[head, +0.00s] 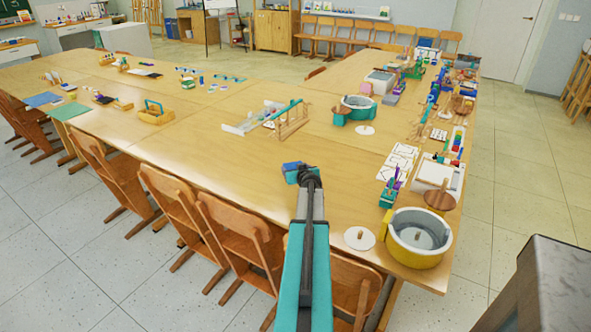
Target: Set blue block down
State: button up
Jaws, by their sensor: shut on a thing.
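A blue block (291,170) shows just beyond and left of the end of my arm, over the wooden table (240,165). My gripper (302,175) is at the block and shut on it. The arm's dark wrist covers the right part of the block and most of the fingers. I cannot tell whether the block touches the tabletop or is held a little above it.
A yellow pot (418,243) and a white lid (359,238) stand at the table's front right corner. A wooden rack (291,120) and teal pot (357,107) stand farther back. Chairs (235,240) line the near edge. The tabletop left of the block is clear.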

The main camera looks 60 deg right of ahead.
jog(key=shift+f, duration=0.2)
dwell(0.3)
jog(key=o, duration=0.9)
jog(key=shift+o, duration=0.2)
jog(key=shift+r, duration=0.2)
jog(key=shift+b+v, duration=0.4)
jog(key=shift+v, duration=1.25)
jog(key=shift+b+v, duration=0.9)
jog(key=shift+v, duration=3.5)
jog(key=shift+o, duration=0.4)
jog(key=shift+f, duration=0.1)
